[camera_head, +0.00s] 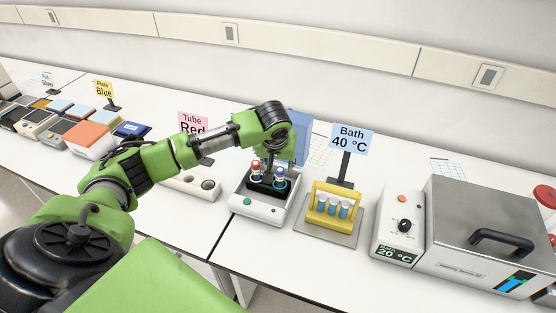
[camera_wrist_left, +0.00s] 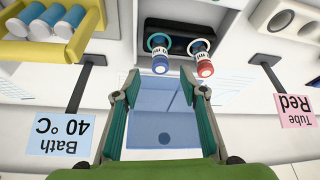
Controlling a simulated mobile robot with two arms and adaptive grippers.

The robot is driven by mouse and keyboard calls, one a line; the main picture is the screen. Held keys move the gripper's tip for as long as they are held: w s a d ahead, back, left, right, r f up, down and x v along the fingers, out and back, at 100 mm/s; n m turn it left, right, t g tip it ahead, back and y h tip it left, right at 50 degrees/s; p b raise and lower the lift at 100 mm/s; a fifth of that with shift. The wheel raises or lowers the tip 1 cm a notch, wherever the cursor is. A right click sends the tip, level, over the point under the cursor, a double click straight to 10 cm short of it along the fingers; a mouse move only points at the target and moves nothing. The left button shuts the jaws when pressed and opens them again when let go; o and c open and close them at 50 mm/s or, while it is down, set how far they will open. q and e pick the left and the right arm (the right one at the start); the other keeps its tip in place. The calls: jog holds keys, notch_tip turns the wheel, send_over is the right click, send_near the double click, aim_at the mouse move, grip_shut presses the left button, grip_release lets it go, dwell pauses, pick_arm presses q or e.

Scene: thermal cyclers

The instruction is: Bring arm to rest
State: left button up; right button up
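My left arm reaches in from the left in the head view, its wrist above a small white device (camera_head: 266,208). My left gripper (camera_wrist_left: 160,76) is open and empty in the wrist view, its two teal fingers well apart. In the head view the gripper is mostly hidden behind the wrist. A red-capped tube (camera_head: 256,166) and a blue-capped tube (camera_head: 280,173) stand in the device's black block. Both caps, red (camera_wrist_left: 205,69) and blue (camera_wrist_left: 160,65), show just beyond the fingertips in the wrist view. My right gripper is not in view.
A blue panel (camera_head: 301,132) stands behind the device. A yellow rack (camera_head: 333,194) with several blue tubes, a Bath 40 °C sign (camera_head: 351,138) and a water bath (camera_head: 470,230) are to the right. A Tube Red sign (camera_head: 190,123) is partly behind my arm.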

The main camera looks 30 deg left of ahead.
pick_arm(q)
jog(key=v, duration=0.3)
jog(key=shift+s+d+r, duration=0.15)
jog(key=shift+s+r, duration=0.05)
jog(key=shift+r, duration=0.1)
